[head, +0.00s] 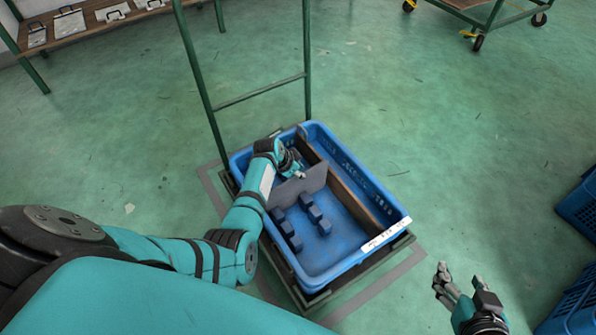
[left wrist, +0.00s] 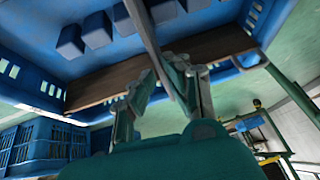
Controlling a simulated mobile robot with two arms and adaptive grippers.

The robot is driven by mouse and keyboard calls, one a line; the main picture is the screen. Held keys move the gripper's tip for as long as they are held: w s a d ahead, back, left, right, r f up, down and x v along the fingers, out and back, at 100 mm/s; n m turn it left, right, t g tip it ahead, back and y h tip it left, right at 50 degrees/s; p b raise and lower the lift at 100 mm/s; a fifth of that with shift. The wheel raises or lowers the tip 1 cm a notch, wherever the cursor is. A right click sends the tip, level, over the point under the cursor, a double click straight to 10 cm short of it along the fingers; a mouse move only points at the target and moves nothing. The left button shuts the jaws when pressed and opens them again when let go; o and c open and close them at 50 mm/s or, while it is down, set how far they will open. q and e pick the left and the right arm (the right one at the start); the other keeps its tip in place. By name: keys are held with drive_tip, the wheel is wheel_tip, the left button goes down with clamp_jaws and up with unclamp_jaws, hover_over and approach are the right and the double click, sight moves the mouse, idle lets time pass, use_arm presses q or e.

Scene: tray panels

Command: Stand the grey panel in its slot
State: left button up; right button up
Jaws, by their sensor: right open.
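The grey panel (head: 308,184) stands upright on edge across the blue crate (head: 350,268) in the head view. Its lower edge is near the far end of two rows of blue blocks (head: 315,213); I cannot tell whether it sits in a slot. My left gripper (head: 297,174) is at the panel's upper edge. In the left wrist view, its fingers (left wrist: 162,82) close on both sides of the panel (left wrist: 150,42), seen nearly edge-on. My right gripper (head: 443,284) is open and empty, outside the crate at the lower right.
A brown wooden bar (head: 350,196) runs along the crate beside the blocks. The crate rests on a green-framed cart with an upright handle (head: 260,92) behind it. More blue crates (head: 580,210) stand at the right edge. Open green floor lies between.

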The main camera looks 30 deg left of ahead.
use_arm(q)
drive_tip(key=o, duration=0.4)
drive_tip(key=shift+c, duration=0.2)
drive_tip(key=v, duration=1.2)
